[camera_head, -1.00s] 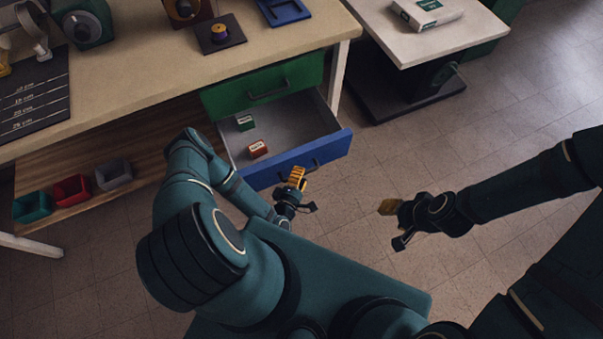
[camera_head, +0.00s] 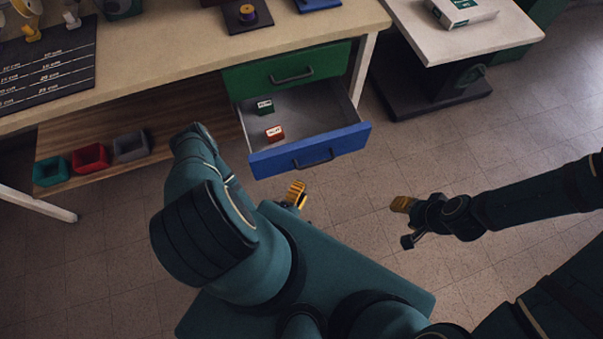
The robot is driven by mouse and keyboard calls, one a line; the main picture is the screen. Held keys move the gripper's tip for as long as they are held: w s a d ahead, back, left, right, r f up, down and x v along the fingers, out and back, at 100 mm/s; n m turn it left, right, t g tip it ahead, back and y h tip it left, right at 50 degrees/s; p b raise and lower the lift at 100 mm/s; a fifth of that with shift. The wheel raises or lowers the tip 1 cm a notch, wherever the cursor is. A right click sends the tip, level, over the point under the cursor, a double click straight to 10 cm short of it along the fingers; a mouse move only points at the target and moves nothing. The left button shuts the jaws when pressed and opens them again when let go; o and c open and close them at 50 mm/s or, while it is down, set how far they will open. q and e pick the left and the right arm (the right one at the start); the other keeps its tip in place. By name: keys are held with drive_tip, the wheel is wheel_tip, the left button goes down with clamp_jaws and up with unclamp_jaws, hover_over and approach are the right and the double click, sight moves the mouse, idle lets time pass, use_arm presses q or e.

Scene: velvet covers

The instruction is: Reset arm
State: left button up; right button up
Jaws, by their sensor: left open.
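My left gripper (camera_head: 297,194) shows its yellow fingers just in front of the open blue drawer (camera_head: 312,155), apart from it. It is open, and I see nothing in it; its base is partly hidden behind my own body. The blue drawer holds a small green box (camera_head: 264,106) and a small red box (camera_head: 274,133).
A shut green drawer (camera_head: 285,70) sits above the blue one under the workbench (camera_head: 180,50). Teal (camera_head: 51,171), red (camera_head: 90,158) and grey bins (camera_head: 130,146) stand on the lower shelf. A side table (camera_head: 470,37) carries a white box (camera_head: 462,11). The floor at right is clear.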

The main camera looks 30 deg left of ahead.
use_arm(q)
drive_tip(key=shift+w, duration=0.1)
drive_tip(key=w+d+r+m+g+h, duration=0.1)
drive_tip(key=w+r+m+g+h, duration=0.1)
drive_tip(key=w+m+g+h, duration=0.3)
drive_tip(key=w+d+r+m+g, duration=0.2)
drive_tip(key=w+m+g, duration=0.1)
drive_tip(key=m, duration=0.4)
drive_tip(key=s+d+r+m+g, duration=0.2)
drive_tip(key=d+r+m+g, duration=0.1)
drive_tip(key=r, duration=0.3)
drive_tip(key=s+d+r+m+g, duration=0.2)
drive_tip(key=d+r+m+g, duration=0.1)
drive_tip(key=r, duration=0.3)
drive_tip(key=shift+s+r+m+g, duration=0.3)
drive_tip(key=shift+s+m+g, duration=0.05)
drive_tip(key=shift+m+g, duration=0.05)
drive_tip(key=shift+a, duration=0.1)
